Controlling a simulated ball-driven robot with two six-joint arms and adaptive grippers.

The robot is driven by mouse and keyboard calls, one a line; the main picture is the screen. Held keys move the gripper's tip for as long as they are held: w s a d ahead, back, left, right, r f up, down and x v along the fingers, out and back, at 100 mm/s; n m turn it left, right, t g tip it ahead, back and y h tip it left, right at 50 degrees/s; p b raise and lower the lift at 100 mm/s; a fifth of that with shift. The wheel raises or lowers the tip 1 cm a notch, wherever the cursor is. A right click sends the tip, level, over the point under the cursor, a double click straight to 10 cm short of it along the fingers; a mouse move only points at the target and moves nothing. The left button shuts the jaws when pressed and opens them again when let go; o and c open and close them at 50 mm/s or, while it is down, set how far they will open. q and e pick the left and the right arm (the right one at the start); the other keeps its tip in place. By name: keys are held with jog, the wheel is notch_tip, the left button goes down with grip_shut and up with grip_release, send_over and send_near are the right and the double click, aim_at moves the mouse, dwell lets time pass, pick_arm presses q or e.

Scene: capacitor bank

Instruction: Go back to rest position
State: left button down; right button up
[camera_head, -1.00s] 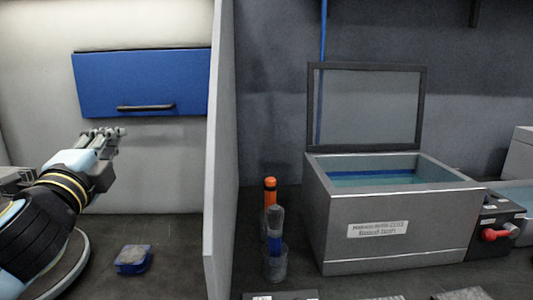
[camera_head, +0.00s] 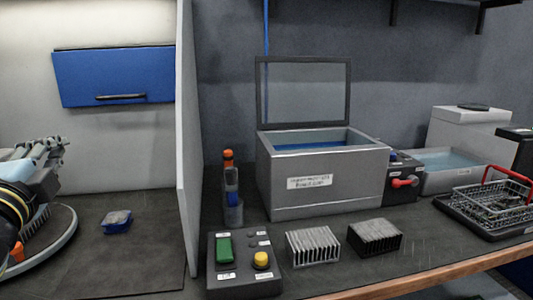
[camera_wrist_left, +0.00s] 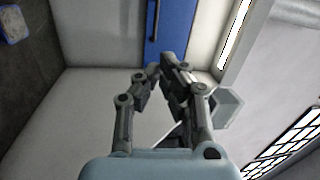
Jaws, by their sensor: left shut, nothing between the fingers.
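My left gripper (camera_head: 48,150) is at the left edge of the head view, above the dark counter in the left bay. Its fingers are closed together with nothing between them. The left wrist view shows the same fingers (camera_wrist_left: 163,72) close together and empty, in front of a pale wall and a blue cabinet door. The rest of the left arm is partly cut off by the picture edge. My right gripper is not in view.
A blue-based box (camera_head: 117,222) lies right of my left arm. A pale partition (camera_head: 188,150) separates this bay from a grey bath with raised lid (camera_head: 320,180), a button panel (camera_head: 243,264), two finned blocks and a wire basket (camera_head: 492,207). The blue cabinet (camera_head: 113,77) hangs above.

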pick_arm(q)
jog(key=s+d+f+n+g+h, duration=0.1)
jog(key=s+d+f+n+g, duration=0.1)
jog(key=s+f+n+g, duration=1.25)
jog(key=s+d+f+m+g+h, duration=0.2)
jog(key=s+d+f+h, duration=0.3)
jog(key=s+f, duration=0.65)
jog(key=s+a+f+y, duration=0.1)
jog(key=s+f, duration=0.2)
jog(key=f, duration=0.9)
jog(key=s+a+f+y, duration=0.1)
jog(key=s+f, duration=0.1)
jog(key=f, duration=0.9)
jog(key=s+f+g, duration=0.2)
jog(key=s+f, duration=1.3)
jog(key=s, duration=0.3)
jog(key=shift+s+a+f+n+h, duration=0.15)
jog(key=shift+s+a+n+h, duration=0.1)
jog(key=shift+s+n+h, duration=0.1)
